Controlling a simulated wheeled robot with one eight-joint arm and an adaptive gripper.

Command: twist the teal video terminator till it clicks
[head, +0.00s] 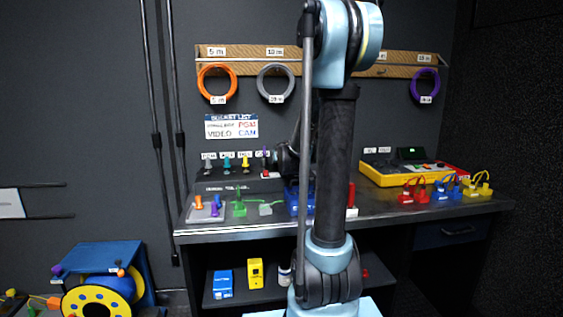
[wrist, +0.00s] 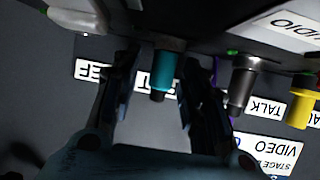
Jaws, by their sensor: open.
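The teal video terminator (wrist: 165,72) is a short teal cylinder with a dark end. In the wrist view it stands out from a dark panel, between the two fingers of my gripper (wrist: 160,85). The fingers are open, with a visible gap on each side of it. I cannot tell whether either finger touches it. In the head view a small teal piece (head: 227,163) stands in a row at the back of the bench; I cannot tell whether it is the same one. My arm largely hides the gripper there.
In the wrist view a grey connector (wrist: 240,85) and a yellow one (wrist: 301,108) stand close at the right, beside white labels. The bench (head: 240,232) also bears a yellow console (head: 382,175) and several coloured parts. A blue reel stand (head: 105,256) is at lower left.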

